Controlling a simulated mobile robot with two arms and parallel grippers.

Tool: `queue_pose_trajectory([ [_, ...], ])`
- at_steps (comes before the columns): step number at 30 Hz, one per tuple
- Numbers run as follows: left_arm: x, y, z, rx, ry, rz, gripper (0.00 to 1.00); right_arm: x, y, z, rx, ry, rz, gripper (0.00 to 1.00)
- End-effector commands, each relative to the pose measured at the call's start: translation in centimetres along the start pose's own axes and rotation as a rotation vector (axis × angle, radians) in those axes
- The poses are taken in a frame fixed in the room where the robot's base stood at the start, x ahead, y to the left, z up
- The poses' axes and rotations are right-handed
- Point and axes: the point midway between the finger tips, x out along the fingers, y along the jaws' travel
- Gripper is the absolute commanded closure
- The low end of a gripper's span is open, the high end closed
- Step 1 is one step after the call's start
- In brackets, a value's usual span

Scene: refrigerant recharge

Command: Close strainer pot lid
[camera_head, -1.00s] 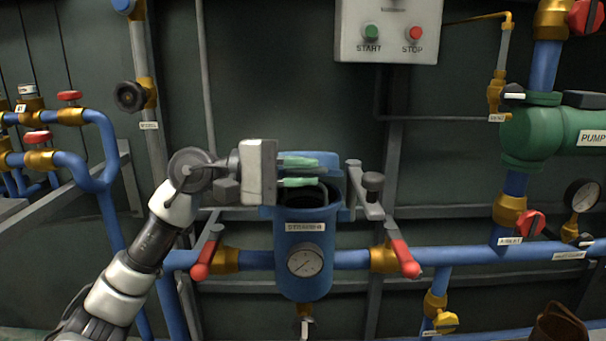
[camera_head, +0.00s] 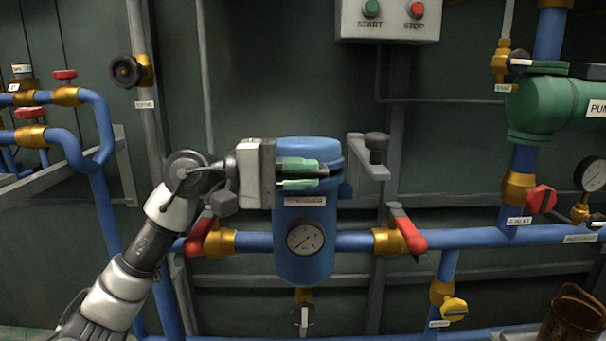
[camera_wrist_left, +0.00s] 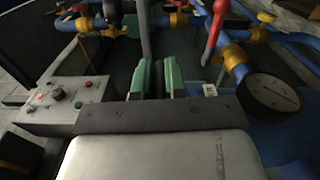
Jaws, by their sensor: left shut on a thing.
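The blue strainer pot (camera_head: 305,262) stands upright in the middle of the head view, with a round gauge on its front. Its blue lid (camera_head: 308,146) covers the top, and the pot's dark opening does not show. My left gripper (camera_head: 312,176) reaches in from the left across the front of the lid. Its green fingers are shut on a dark part, apparently the lid's handle. The fingers hide the front rim, so I cannot tell whether the lid is fully seated. The left wrist view shows the green fingers (camera_wrist_left: 159,78) close together. My right gripper is not in view.
A bracket with a black knob (camera_head: 377,147) stands just right of the lid. Red-handled valves (camera_head: 409,236) flank the pot on the blue pipe. The START/STOP box (camera_head: 388,20) hangs above. A brown perforated basket (camera_head: 572,318) sits at lower right.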

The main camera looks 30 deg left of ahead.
Motion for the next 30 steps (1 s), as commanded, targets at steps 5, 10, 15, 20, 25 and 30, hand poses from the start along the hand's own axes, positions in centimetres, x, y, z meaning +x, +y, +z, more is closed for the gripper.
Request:
queue_pose_trajectory([
  [5,-0.1,0.0,-0.1,0.004,0.006,-0.003,1.0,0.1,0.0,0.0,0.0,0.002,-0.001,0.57],
  [10,-0.1,0.0,-0.1,0.004,0.006,-0.002,1.0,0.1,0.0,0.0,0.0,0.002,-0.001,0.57],
  [15,-0.1,0.0,-0.1,0.003,0.004,-0.001,0.63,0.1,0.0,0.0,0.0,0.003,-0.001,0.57],
  [20,0.0,0.0,-0.1,0.001,0.003,-0.001,0.63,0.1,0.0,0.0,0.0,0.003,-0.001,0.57],
  [25,-0.3,0.0,-0.1,0.0,0.003,-0.001,0.63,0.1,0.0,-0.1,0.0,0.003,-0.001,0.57],
  [30,-2.2,-0.1,-0.1,-0.001,0.006,-0.001,0.63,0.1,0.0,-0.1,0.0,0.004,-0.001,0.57],
])
